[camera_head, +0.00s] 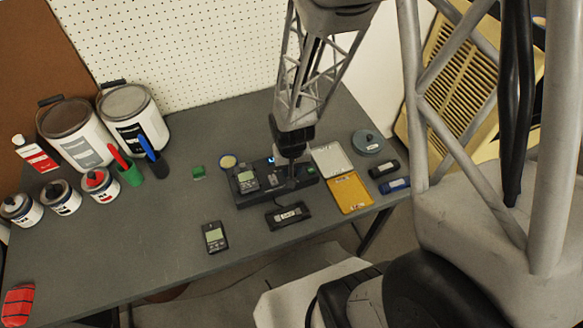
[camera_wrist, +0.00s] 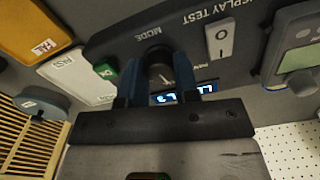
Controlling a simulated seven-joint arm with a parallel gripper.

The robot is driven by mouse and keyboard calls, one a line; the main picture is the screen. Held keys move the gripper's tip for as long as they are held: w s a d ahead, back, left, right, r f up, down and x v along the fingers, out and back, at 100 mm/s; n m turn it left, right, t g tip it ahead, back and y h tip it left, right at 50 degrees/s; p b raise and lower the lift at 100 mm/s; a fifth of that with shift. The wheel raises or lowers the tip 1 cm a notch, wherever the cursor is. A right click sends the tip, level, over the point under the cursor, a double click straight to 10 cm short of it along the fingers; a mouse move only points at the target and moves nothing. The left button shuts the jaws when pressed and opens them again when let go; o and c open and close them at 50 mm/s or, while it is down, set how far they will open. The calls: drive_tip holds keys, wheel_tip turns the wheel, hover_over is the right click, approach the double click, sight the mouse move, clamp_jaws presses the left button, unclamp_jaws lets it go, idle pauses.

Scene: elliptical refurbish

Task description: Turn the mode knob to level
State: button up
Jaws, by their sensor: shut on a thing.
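The mode knob (camera_wrist: 158,62) is a round black knob on a dark test panel (camera_wrist: 120,36), below the upside-down word MODE in the wrist view. My gripper (camera_wrist: 160,72) is shut on it, with one blue-grey finger on each side. A small lit display (camera_wrist: 185,93) with blue-white characters shows partly behind the fingers; I cannot read it fully. The knob's pointer and level marks are hidden. In the head view the panel (camera_head: 245,200) lies on the table, and my gripper (camera_head: 291,160) reaches down onto its right part, hiding the knob.
A switch (camera_wrist: 221,36) and a grey handheld meter (camera_wrist: 294,62) sit beside the knob. A white tray (camera_head: 332,158) and yellow tray (camera_head: 349,193) lie right of the panel. A loose meter (camera_head: 215,237) lies in front. Paint cans (camera_head: 130,115) stand at left.

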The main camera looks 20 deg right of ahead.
drive_tip(key=shift+m, duration=1)
drive_tip(key=o, duration=0.9)
drive_tip(key=shift+r, duration=0.15)
drive_tip(key=shift+r, duration=3.75)
